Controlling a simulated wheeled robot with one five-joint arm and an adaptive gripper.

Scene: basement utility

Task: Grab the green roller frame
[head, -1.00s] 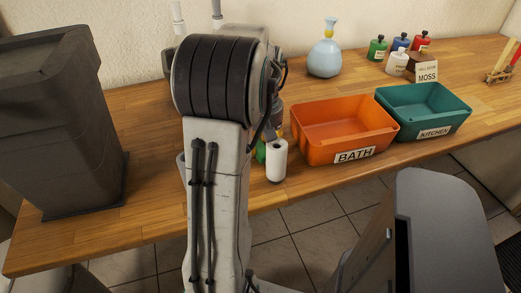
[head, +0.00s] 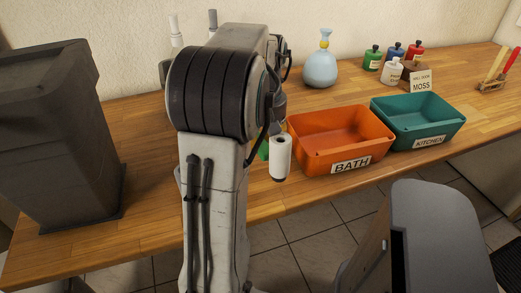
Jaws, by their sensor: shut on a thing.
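The green roller frame (head: 264,149) shows only as a small green patch beside my arm. A white roller sleeve (head: 281,158) with a dark end hangs upright next to it, left of the orange BATH bin. My gripper (head: 277,124) is just above the sleeve, mostly hidden behind my arm. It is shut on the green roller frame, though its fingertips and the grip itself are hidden.
The orange BATH bin (head: 318,160) and teal KITCHEN bin (head: 398,140) stand on the wooden bench (head: 145,160). A blue flask (head: 321,70), several small bottles (head: 392,71) and a MOSS block (head: 418,84) stand behind. A dark tapered bin (head: 65,140) is at left.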

